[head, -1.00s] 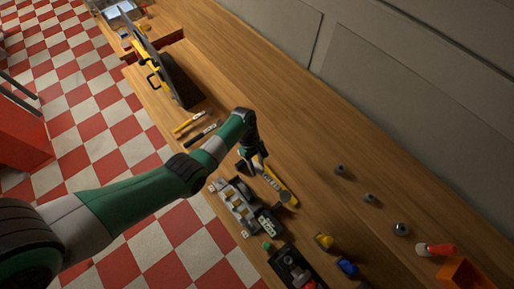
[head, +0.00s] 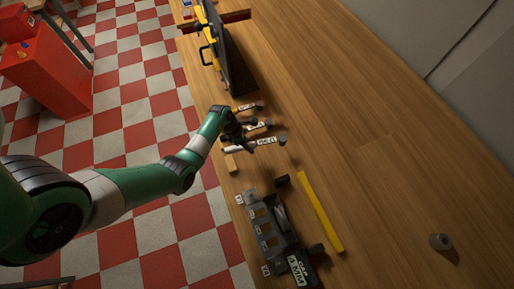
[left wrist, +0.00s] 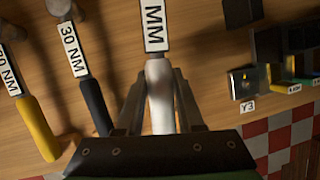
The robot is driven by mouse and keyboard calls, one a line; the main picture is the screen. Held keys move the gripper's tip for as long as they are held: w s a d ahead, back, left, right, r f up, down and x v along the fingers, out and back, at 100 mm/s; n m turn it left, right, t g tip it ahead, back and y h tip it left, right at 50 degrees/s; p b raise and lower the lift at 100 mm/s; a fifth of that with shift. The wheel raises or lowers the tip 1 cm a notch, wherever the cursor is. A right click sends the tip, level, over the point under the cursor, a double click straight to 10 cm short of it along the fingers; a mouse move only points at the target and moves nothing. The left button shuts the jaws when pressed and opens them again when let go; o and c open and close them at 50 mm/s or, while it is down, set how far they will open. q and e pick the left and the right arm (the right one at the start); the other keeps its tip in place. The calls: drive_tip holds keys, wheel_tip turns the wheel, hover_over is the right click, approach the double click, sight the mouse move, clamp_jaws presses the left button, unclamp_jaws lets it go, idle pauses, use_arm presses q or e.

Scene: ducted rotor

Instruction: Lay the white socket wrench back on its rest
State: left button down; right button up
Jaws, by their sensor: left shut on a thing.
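The white socket wrench (head: 266,141) has a white handle, a labelled shaft and a dark round head pointing right in the head view. My left gripper (head: 240,139) is shut on its handle. The left wrist view shows the white handle (left wrist: 160,95) between the two fingers, with a label reading MM above it. A black-handled wrench (head: 259,125) and a yellow-handled wrench (head: 249,106) lie roughly parallel beside it. I cannot tell whether the white wrench touches a support, nor clearly make out its rest. My right gripper is not in view.
A yellow bar (head: 320,212) lies below, beside a grey labelled fixture (head: 265,228). A black panel (head: 227,55) stands farther up. The bench to the right is largely clear.

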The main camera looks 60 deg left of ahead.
use_arm(q)
drive_tip(key=shift+a+r, duration=0.1)
drive_tip(key=shift+r+p, duration=0.1)
drive_tip(key=shift+p, duration=0.3)
drive_tip(key=shift+r+n+p, duration=0.1)
drive_tip(key=shift+n+p, duration=0.3)
drive_tip(key=shift+p, duration=0.05)
drive_tip(key=shift+y, duration=0.3)
wheel_tip(320, 180, down, 6)
drive_tip(key=b, duration=0.5)
drive_tip(key=shift+f, duration=0.25)
drive_tip(key=shift+f, duration=0.3)
drive_tip(key=shift+c, duration=2.2)
unclamp_jaws()
